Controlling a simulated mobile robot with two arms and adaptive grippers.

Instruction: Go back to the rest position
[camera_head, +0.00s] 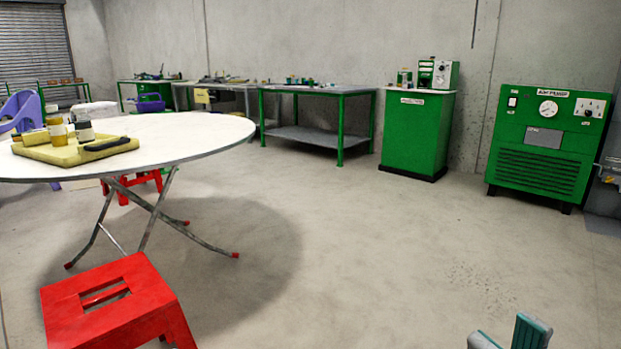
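My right gripper (508,334) shows at the bottom edge, right of centre. Only its two teal and grey fingertips are in the picture, pointing up with a gap between them. Nothing shows between the fingertips, and the rest of the gripper is cut off. It is over bare floor, apart from the furniture. My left gripper is not in view. I see no blue cable.
A round white table (200,137) with a yellow tray (62,152) of jars stands at left. A red stool (140,312) is in front of it. Green benches (345,125), a green cabinet (415,135) and a green machine (540,150) line the wall. The middle floor is clear.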

